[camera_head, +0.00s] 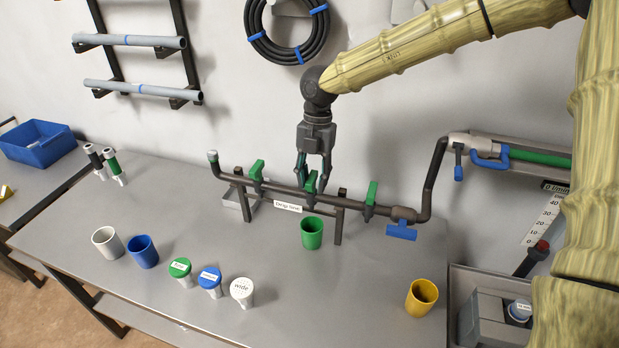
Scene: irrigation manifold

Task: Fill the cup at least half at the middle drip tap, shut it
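The manifold pipe (285,188) carries three green tap handles: left (257,170), middle (311,182) and right (371,194). My gripper (314,185) points down at the middle tap, with its fingers spread on either side of the handle. I cannot tell whether they touch it. A green cup (311,234) stands upright on the bench below the middle tap. Its fill level is not clear, and no water stream can be made out. Part of the middle tap is hidden by the fingers.
A white cup (108,243), a blue cup (143,252) and a yellow cup (421,298) stand on the bench (330,300). A blue-handled valve (401,231) is at the pipe's right.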

